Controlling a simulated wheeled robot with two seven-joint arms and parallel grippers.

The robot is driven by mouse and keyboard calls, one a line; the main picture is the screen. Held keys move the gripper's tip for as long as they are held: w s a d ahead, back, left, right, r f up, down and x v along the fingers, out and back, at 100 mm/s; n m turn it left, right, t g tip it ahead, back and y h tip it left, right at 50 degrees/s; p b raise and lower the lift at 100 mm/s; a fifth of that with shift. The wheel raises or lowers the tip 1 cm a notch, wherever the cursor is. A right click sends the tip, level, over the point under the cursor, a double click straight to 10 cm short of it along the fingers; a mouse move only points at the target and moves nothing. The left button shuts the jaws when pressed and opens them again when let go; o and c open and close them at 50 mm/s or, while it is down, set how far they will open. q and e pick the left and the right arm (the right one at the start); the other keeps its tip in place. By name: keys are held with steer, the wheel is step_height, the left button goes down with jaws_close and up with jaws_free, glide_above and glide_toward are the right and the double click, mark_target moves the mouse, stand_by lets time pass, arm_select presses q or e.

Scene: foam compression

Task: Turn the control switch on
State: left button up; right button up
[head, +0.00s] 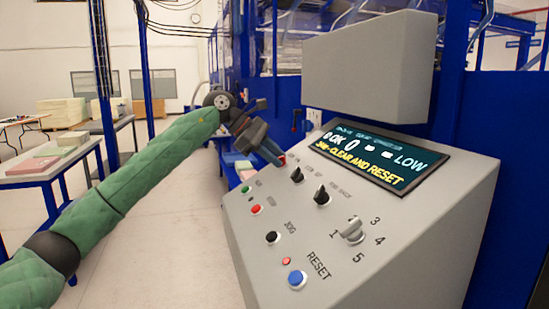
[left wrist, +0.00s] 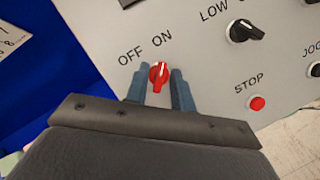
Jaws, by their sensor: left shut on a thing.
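The control switch is a red knob (left wrist: 159,75) on the grey panel, below the printed OFF and ON labels, in the left wrist view. The pale mark on the knob points up the picture, roughly toward ON. My left gripper (left wrist: 159,88) is shut on the knob, with one blue-grey finger on each side. In the head view my left gripper (head: 270,153) reaches the far left edge of the console (head: 400,240), and its fingers mostly hide the knob there. My right gripper is not in view.
The console's lit screen (head: 375,155) reads OK, 0, LOW and "CLEAR AND RESET". Black selector knobs (head: 322,196), a blue RESET button (head: 297,279) and a red STOP button (left wrist: 257,103) are nearby. A blue table (head: 45,180) stands at the left, with open floor between.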

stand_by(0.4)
arm_select(q)
steer(key=o, duration=0.6)
steer(key=shift+o, duration=0.2)
steer(key=v, duration=0.8)
steer(key=shift+b, duration=0.3)
steer(key=shift+w+f, duration=0.1)
